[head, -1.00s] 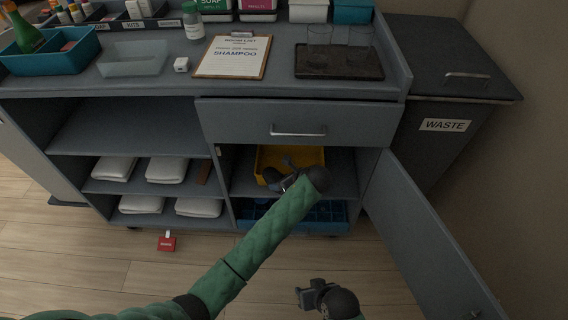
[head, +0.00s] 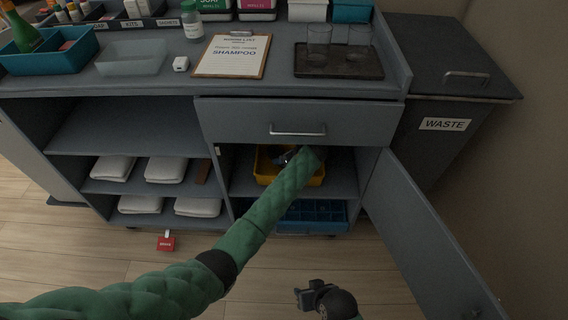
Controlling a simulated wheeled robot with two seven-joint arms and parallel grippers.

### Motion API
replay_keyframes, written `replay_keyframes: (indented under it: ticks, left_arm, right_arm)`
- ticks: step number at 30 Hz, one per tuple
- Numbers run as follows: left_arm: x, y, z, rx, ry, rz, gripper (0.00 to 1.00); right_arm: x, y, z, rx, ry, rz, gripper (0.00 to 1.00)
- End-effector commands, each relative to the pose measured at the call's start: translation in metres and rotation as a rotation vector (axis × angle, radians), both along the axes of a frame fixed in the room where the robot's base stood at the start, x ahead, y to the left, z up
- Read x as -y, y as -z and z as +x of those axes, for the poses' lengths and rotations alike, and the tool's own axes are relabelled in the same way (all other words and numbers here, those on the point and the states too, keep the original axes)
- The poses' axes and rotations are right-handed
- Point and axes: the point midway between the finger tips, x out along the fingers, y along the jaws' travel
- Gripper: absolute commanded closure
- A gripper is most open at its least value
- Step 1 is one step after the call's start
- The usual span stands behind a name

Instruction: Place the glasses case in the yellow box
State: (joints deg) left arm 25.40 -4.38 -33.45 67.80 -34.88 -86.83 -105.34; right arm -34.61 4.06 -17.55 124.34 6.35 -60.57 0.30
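The yellow box (head: 264,172) sits on the open cabinet's middle shelf, below the closed drawer. My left arm reaches into the cabinet, and my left gripper (head: 281,159) is at the box, mostly hidden by the arm. I cannot tell whether its fingers are open or hold anything. I cannot make out a glasses case for certain; a small brown item (head: 203,172) stands on the shelf beside the folded towels. My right gripper (head: 303,297) is low in front of the cabinet, over the floor, with its fingers apart and nothing visible between them.
The cabinet door (head: 425,235) stands open at the right. A blue divided crate (head: 318,226) is on the shelf below the box. The drawer (head: 298,122) is just above my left arm. Glasses on a dark tray (head: 338,74) and a clipboard (head: 233,69) are on the counter.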

Motion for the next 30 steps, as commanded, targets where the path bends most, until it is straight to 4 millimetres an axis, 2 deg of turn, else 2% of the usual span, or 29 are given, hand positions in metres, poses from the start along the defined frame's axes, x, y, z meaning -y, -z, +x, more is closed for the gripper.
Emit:
replay_keyframes:
  ticks: [10,20,21,24,30]
  left_arm:
    - [-0.001,0.034,0.0,-0.001,0.0,0.001,0.72]
    - [-0.001,0.036,0.0,0.0,0.0,0.002,0.72]
    - [-0.001,0.037,-0.001,-0.001,0.0,0.001,0.4]
    - [-0.001,0.037,0.0,0.0,-0.001,0.001,0.22]
    - [-0.001,0.037,0.0,0.0,-0.001,0.001,0.22]
  right_arm:
    - [0.0,0.003,0.001,0.007,0.002,0.001,0.64]
    - [0.0,0.003,0.001,0.007,0.003,0.0,0.64]
    - [0.0,0.003,0.001,0.007,0.003,0.0,0.64]
    - [0.0,0.002,0.002,0.008,0.003,0.0,0.64]
    - [0.001,0.002,0.003,0.009,0.003,0.001,0.64]
